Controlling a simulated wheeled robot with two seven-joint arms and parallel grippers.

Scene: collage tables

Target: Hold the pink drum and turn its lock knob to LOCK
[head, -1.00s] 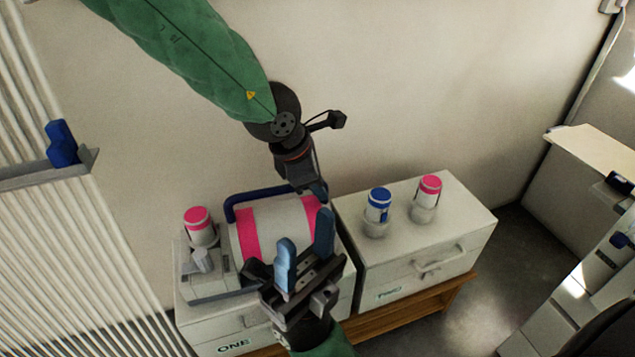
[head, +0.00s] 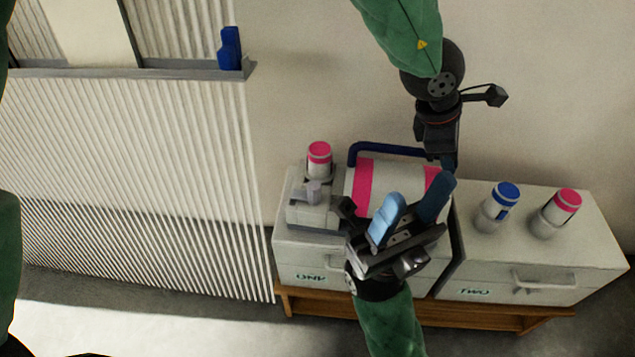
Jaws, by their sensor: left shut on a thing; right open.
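The pink drum (head: 393,190) is white with pink bands and lies on its side on the left cabinet ONE. A dark blue handle bar (head: 385,147) runs along its back. A grey lock knob (head: 312,192) sits on a grey block at the drum's left end; its marking is too small to read. My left gripper (head: 446,163) is shut at the right end of the drum, by the handle bar; the exact contact is hidden. My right gripper (head: 412,212) is open and empty, in front of the drum, and hides its lower part.
A pink-topped canister (head: 319,160) stands behind the knob. Cabinet TWO (head: 590,248) on the right carries a blue-topped canister (head: 498,206) and another pink-topped one (head: 557,213). A ribbed panel (head: 130,160) with a ledge is at the left.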

